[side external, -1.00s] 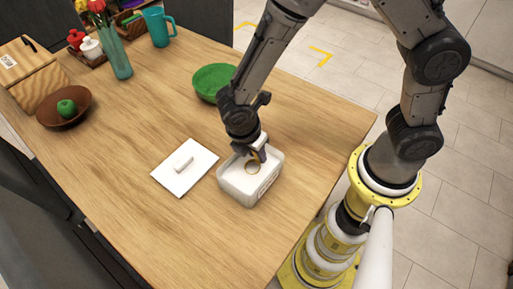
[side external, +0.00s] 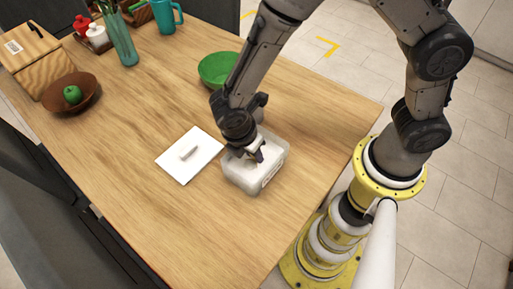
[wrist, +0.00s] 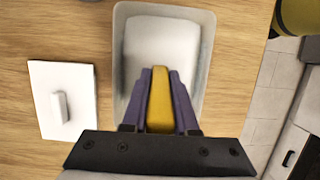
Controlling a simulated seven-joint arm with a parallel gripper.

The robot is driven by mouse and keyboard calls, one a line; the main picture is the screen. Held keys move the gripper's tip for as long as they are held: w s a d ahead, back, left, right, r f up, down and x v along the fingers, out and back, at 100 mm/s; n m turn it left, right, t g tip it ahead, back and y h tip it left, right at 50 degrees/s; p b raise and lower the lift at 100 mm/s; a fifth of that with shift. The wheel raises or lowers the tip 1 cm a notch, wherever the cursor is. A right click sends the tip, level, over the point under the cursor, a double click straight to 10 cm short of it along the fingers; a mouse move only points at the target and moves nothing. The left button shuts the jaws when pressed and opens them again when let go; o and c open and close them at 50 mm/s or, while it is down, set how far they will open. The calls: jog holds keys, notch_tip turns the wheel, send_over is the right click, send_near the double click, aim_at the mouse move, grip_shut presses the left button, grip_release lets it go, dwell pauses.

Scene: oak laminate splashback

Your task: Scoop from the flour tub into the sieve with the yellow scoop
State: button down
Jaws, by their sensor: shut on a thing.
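The flour tub (side external: 240,180) is a pale, open rectangular box near the table's right edge. In the wrist view, its rim (wrist: 119,62) surrounds a smooth white flour surface (wrist: 163,45). My gripper (side external: 254,156) points down into the tub. Its purple fingers are shut on the yellow scoop (wrist: 159,103), whose handle stands between them. The scoop's bowl is hidden in both current views, so I cannot tell whether it holds flour. A green bowl-shaped vessel (side external: 212,70), possibly the sieve, stands behind the tub, partly hidden by my arm.
A white square lid (side external: 178,163) with a bar handle lies left of the tub. A brown bowl (side external: 86,96) with a green apple, a wooden box (side external: 60,80) and a teal mug (side external: 163,14) stand farther off.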

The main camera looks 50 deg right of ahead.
jog(key=shift+d+y, duration=0.2)
jog(key=shift+y, duration=0.1)
jog(key=y, duration=0.2)
jog(key=shift+d+r+y, duration=0.1)
jog(key=shift+d+y, duration=0.2)
jog(key=shift+d, duration=0.05)
jog(key=shift+r, duration=0.1)
notch_tip(320, 180, up, 8)
jog(key=d, duration=0.1)
jog(key=shift+d, duration=0.25)
dwell(0.7)
jog(key=shift+r, duration=0.1)
dwell(0.9)
jog(key=shift+d+f, duration=0.25)
jog(key=shift+d, duration=0.25)
jog(key=shift+d+f, duration=0.25)
jog(key=shift+d, duration=0.2)
